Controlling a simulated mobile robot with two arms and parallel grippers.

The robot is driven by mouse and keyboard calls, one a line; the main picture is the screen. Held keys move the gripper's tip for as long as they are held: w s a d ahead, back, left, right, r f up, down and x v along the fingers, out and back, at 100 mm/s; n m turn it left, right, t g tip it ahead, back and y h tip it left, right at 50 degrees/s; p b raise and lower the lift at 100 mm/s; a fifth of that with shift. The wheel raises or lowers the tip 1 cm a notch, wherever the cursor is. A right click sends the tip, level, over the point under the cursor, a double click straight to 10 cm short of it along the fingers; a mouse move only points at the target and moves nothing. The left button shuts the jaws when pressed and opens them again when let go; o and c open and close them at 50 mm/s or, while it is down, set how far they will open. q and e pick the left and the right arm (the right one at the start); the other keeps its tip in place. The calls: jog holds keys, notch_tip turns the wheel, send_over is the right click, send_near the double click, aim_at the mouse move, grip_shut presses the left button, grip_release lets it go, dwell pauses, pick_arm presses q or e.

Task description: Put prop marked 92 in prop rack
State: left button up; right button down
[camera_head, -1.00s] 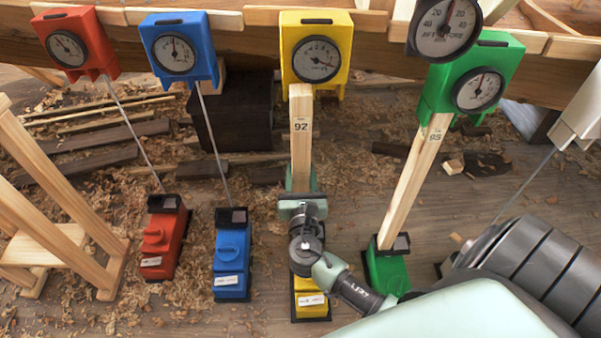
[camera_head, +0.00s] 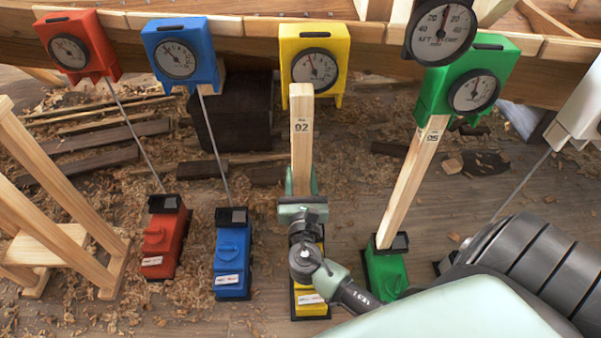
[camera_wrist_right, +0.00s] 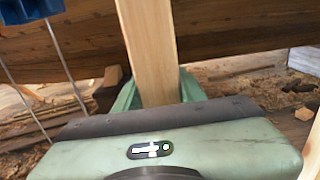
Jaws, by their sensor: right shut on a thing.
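The prop marked 92 (camera_head: 302,150) is a pale wooden post standing near upright below the yellow gauge box (camera_head: 314,50). Its top overlaps the gauge's lower edge; I cannot tell whether they touch. My right gripper (camera_head: 301,190) is shut on its lower part, above the yellow base (camera_head: 308,299). The arm and gripper hide the prop's foot. In the right wrist view the prop (camera_wrist_right: 150,50) rises from between the green fingers (camera_wrist_right: 155,92). A wooden frame (camera_head: 62,250) at the left, probably the prop rack, shows only partly. My left gripper is not seen.
Red (camera_head: 165,236) and blue (camera_head: 232,255) bases with thin rods stand to the left. The green base (camera_head: 385,270) holds a tilted prop marked 95 (camera_head: 412,185) to the right. The hull (camera_head: 240,45) crosses the top. Wood shavings cover the floor, with planks (camera_head: 95,150) behind.

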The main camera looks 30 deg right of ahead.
jog(key=v, duration=0.2)
jog(key=shift+s+a+f, duration=0.2)
jog(key=shift+s+f, duration=0.1)
jog(key=shift+s, duration=0.05)
jog(key=shift+p+v, duration=0.4)
jog(key=shift+v, duration=1.55)
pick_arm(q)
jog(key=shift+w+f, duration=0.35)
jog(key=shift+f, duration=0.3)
pick_arm(e)
jog(key=shift+v, duration=1.95)
